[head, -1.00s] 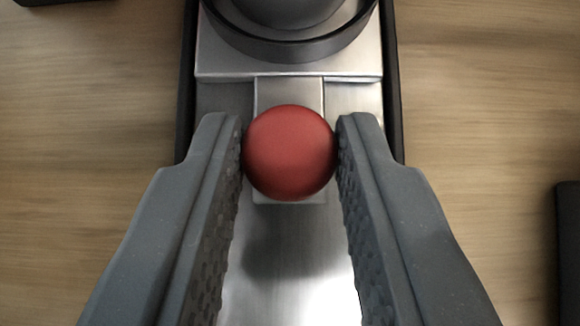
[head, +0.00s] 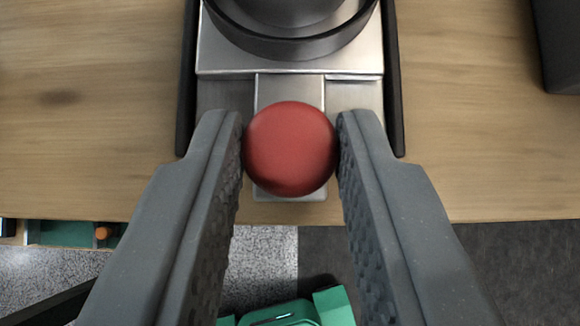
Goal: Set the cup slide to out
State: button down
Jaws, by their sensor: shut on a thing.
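The cup slide (head: 215,60) is a metal plate between two dark rails, with a dark round cup (head: 290,42) on it at the top of the head view. A red ball knob (head: 290,149) sits on a short metal tab at the slide's near end. My gripper (head: 290,150) is shut on the red knob, with one grey textured finger touching each side. The slide's near end lies close to the table's front edge. The cup's top is cut off by the frame.
A dark object (head: 558,45) stands at the upper right. Below the table edge are a speckled floor (head: 265,260), a green thing (head: 290,312) and a green tray (head: 65,233) at left.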

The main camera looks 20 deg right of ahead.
jog(key=shift+s+a+f, duration=0.1)
jog(key=shift+f, duration=0.05)
jog(key=c, duration=1.5)
grip_release()
jog(key=o, duration=0.3)
jog(key=shift+s, duration=0.15)
jog(key=shift+r, duration=0.2)
jog(key=shift+s+r, duration=0.1)
jog(key=shift+r, duration=0.15)
jog(key=p+v, duration=0.2)
jog(key=v, duration=1.1)
jog(key=shift+s+f+p, duration=0.1)
jog(key=shift+p, duration=0.3)
